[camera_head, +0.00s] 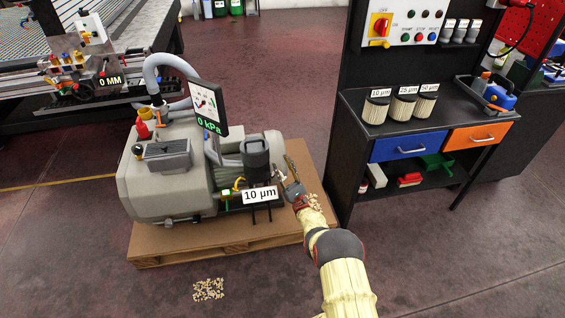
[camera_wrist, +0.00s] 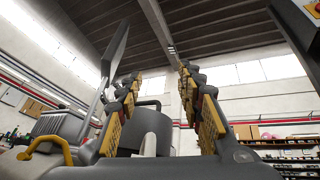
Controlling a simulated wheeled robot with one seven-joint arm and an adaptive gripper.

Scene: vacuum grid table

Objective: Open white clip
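The grey pump (camera_head: 170,180) stands on a wooden pallet, with a dark filter housing (camera_head: 255,155) at its right end. A small pale part (camera_head: 277,172) shows beside the housing; it is too small to tell whether it is the white clip. My gripper (camera_head: 280,178) is at the right side of the housing. In the wrist view my gripper (camera_wrist: 160,105) has its two yellow-padded fingers spread apart, with nothing seen held. The housing (camera_wrist: 146,130) shows between and beyond the fingers.
A yellow handle (camera_wrist: 48,148) shows at the wrist view's lower left. A gauge panel (camera_head: 207,107) reading 0 kPa stands above the pump. A black workbench (camera_head: 450,140) with filters stands at right.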

